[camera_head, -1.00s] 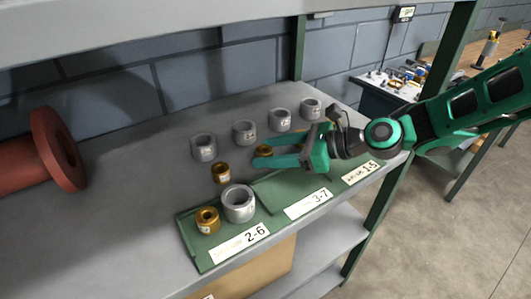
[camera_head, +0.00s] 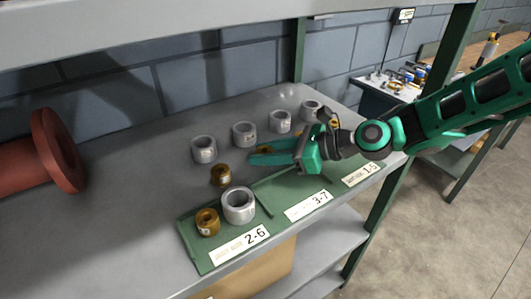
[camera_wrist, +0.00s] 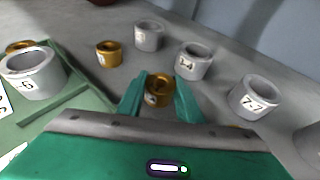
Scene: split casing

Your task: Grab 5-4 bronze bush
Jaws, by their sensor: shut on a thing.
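My gripper (camera_wrist: 159,97) is shut on a bronze bush (camera_wrist: 158,84), with one green finger on each side of it. The bush's small label is not readable. In the head view my gripper (camera_head: 270,154) is low over the grey shelf, and its fingers mostly hide the held bush. A second bronze bush (camera_head: 220,175) stands on the shelf to the left, and also shows in the wrist view (camera_wrist: 108,53). A third bronze bush (camera_head: 207,222) stands in the green tray's 2-6 section beside a large grey ring (camera_head: 238,205).
Several grey rings stand behind my gripper, including one (camera_head: 204,149) at left and one (camera_wrist: 254,97) marked 7-7. The green tray (camera_head: 277,190) has sections labelled 2-6, 3-7 and 1-5; 3-7 looks empty. A red flanged cylinder (camera_head: 58,150) lies at left.

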